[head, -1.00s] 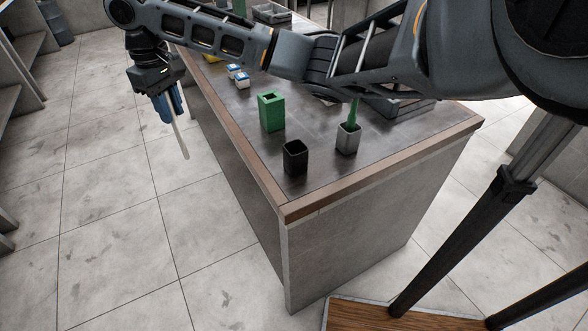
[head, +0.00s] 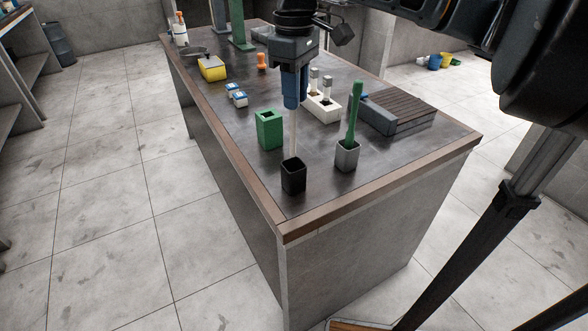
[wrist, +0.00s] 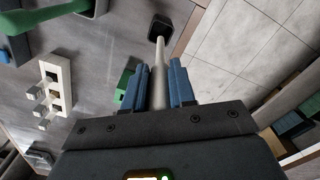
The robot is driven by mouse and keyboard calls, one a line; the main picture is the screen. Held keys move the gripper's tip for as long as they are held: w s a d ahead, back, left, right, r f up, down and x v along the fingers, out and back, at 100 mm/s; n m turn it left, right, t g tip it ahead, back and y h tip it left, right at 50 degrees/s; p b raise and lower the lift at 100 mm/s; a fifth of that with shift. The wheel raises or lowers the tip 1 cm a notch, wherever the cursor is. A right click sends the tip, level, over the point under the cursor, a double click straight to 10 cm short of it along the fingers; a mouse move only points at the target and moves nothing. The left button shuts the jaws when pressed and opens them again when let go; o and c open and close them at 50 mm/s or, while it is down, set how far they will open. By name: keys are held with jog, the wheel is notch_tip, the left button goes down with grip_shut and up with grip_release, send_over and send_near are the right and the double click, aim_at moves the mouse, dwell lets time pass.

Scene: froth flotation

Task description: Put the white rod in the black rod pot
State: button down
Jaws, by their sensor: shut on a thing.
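My gripper (head: 294,101), with blue fingers, points down over the near end of the bench and is shut on the white rod (head: 293,130). The rod hangs about upright below the fingers. The black rod pot (head: 293,181) stands upright on the bench directly under it. The rod's lower end meets the pot's opening in the head view; I cannot tell whether the tip is just above the rim or inside. In the wrist view the rod (wrist: 161,56) runs out between the fingers (wrist: 160,70), its tip overlapping the black pot (wrist: 154,22).
A grey pot (head: 346,158) with a green tool (head: 354,110) stands to the right. A green box (head: 269,130) stands behind left. A white holder (head: 322,108) and a slatted grey block (head: 398,112) are farther back. The bench's wooden edge (head: 262,190) runs close by the black pot.

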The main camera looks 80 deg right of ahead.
aim_at(295, 131)
notch_tip(295, 131, down, 9)
jog(key=shift+f, duration=0.1)
dwell(0.4)
jog(key=shift+f, duration=0.15)
jog(key=c, duration=0.9)
grip_release()
jog(key=shift+c, duration=0.2)
notch_tip(295, 131, up, 12)
jog(key=shift+w+r, duration=0.1)
jog(key=shift+r, duration=0.1)
